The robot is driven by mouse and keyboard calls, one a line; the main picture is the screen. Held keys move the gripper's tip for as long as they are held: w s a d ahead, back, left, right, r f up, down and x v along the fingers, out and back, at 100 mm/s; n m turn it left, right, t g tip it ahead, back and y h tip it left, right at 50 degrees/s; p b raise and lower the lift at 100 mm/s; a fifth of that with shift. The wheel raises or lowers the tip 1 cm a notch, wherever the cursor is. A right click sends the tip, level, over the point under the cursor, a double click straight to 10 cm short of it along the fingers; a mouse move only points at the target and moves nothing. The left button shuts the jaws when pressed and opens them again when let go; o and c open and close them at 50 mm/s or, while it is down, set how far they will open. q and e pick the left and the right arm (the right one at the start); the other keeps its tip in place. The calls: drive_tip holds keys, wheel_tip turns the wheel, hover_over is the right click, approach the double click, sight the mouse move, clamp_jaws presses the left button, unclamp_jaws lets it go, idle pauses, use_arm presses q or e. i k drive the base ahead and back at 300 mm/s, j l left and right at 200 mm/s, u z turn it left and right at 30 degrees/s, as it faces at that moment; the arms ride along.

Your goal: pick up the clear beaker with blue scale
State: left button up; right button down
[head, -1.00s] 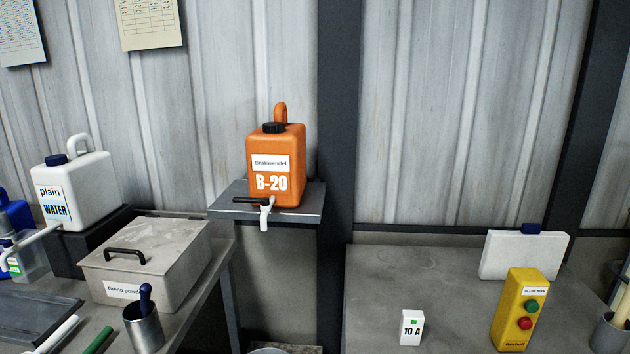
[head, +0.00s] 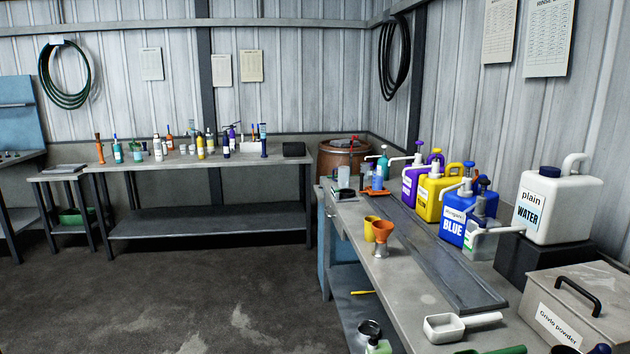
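I cannot make out for certain a clear beaker with a blue scale. Small pale or clear vessels (head: 366,178) stand at the far end of the right bench (head: 405,287), too small to read any scale. A yellow cup (head: 369,228) and an orange funnel-shaped cup (head: 382,232) stand nearer on that bench. Neither of my grippers is in view.
Purple (head: 411,185), yellow (head: 432,195), blue (head: 453,222) and white water (head: 556,206) canisters line the right bench. A white scoop (head: 460,325) lies in front. The back bench (head: 225,160) holds several bottles. The floor (head: 200,290) is open.

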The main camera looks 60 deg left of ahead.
sight(377, 180)
drive_tip(key=u, duration=1.55)
drive_tip(key=z, duration=1.75)
drive_tip(key=u, duration=1.75)
drive_tip(key=i+j+z, duration=0.35)
drive_tip(key=i+j, duration=0.3)
drive_tip(key=i, duration=0.15)
drive_tip(key=i+j+z, duration=0.35)
drive_tip(key=i+j, duration=0.35)
drive_tip(key=j, duration=0.15)
